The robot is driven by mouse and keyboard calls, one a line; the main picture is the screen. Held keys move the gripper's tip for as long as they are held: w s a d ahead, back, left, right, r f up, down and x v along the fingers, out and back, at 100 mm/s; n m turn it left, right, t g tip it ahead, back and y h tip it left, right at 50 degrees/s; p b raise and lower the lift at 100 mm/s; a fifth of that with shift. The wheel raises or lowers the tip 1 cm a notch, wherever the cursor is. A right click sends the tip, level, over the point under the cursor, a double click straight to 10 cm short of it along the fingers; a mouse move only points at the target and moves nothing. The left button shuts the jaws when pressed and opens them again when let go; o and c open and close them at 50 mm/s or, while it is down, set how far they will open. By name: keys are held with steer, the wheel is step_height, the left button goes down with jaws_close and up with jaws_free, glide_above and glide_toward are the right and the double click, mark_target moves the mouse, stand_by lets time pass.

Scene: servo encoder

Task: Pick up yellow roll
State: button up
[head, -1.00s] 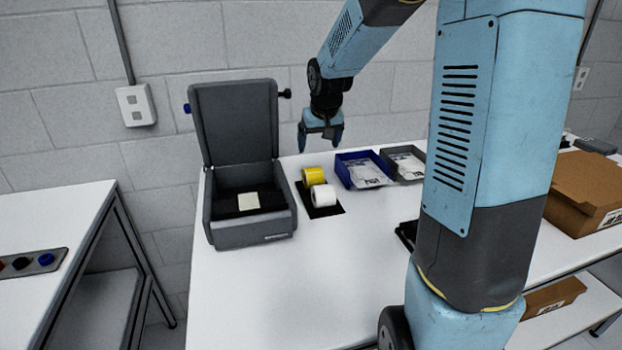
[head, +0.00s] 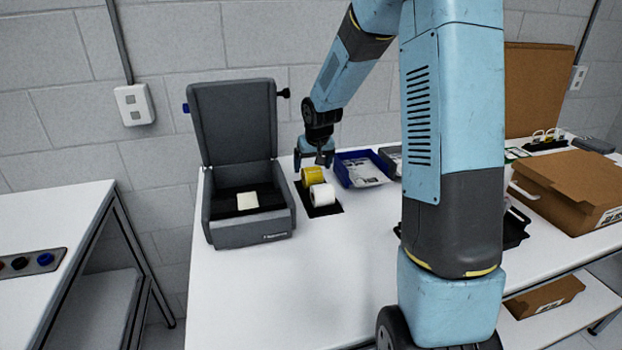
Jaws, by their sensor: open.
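The yellow roll (head: 312,177) lies on its side on a black mat (head: 328,211) on the white table. A white roll (head: 321,195) lies right in front of it on the same mat. My gripper (head: 313,162) points down over the table, just above and behind the yellow roll in the head view. Its fingers are apart and nothing shows between them. Whether a finger touches the roll cannot be told from this view.
An open grey box (head: 250,215) with a raised lid stands left of the rolls. A blue bin (head: 359,171) with packets stands close on their right. A cardboard box (head: 570,190) is at the far right. The table front (head: 290,290) is clear.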

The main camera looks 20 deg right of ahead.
mark_target(312, 168)
steer(key=shift+x, duration=2.45)
steer(key=shift+d, duration=0.1)
steer(key=c, duration=1.1)
steer(key=shift+r, duration=0.1)
